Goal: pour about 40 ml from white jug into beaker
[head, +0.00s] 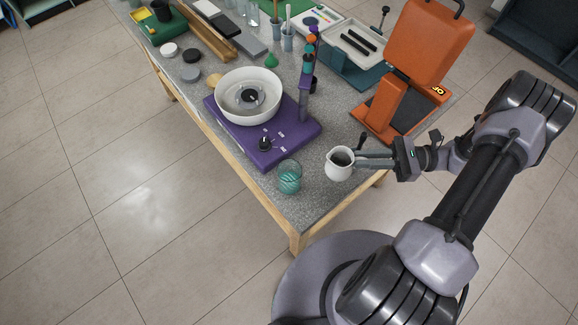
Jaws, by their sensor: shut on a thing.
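The white jug (339,168) is near the front right corner of the table, roughly upright, with a dark opening at its top. My gripper (358,161) reaches in from the right and is shut on the jug's right side. I cannot tell whether the jug rests on the table or hangs just above it. The beaker (289,178) is a greenish, see-through glass standing upright on the table to the left of the jug, with a gap between them. How much liquid is in either one is too small to tell.
A purple hot plate (300,130) with a white bowl (248,112) stands behind the beaker. A purple post (306,85) rises at its right. An orange machine (404,75) stands behind my gripper. The table's front corner (303,222) is close to the beaker and jug.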

